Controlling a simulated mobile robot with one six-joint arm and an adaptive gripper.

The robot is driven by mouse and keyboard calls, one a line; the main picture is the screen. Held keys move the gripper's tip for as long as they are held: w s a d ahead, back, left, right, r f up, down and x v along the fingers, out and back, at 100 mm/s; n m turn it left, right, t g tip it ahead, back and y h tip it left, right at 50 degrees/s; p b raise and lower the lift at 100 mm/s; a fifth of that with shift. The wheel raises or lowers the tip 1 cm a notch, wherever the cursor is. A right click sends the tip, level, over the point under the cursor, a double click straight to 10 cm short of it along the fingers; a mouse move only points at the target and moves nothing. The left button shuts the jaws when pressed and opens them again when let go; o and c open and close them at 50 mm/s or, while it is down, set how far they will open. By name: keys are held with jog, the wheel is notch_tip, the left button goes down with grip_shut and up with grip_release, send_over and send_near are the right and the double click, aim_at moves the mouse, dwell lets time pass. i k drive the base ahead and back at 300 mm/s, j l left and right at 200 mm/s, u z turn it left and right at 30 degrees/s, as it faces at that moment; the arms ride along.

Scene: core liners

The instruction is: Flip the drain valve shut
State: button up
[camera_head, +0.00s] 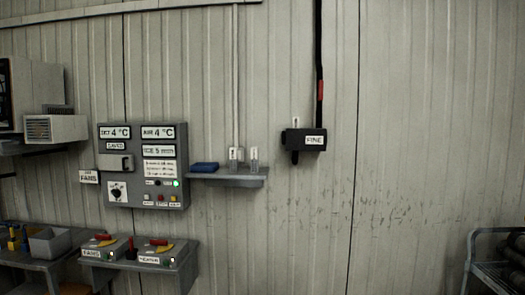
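I cannot pick out a part marked as the drain valve. A dark box (304,140) with a white label that seems to read "FINE" is fixed to the wall right of centre. A black pipe (319,52) with a red band runs down to it from above. A short dark stub (295,157) hangs below its left side, and a small pale upright piece (296,122) stands on top. Whether any of these is the valve or its lever, I cannot tell. My gripper is not in view.
A grey control panel (143,191) hangs on the wall at left. A small shelf (227,182) beside it holds a blue item (204,167) and clear vessels (254,159). Two switch boxes with red handles, "FANS" (96,254) and "HEATER" (149,260), sit lower left. A metal rack (471,262) stands lower right.

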aim_at(320, 82)
jog(key=i+l, duration=0.15)
jog(key=i, duration=0.9)
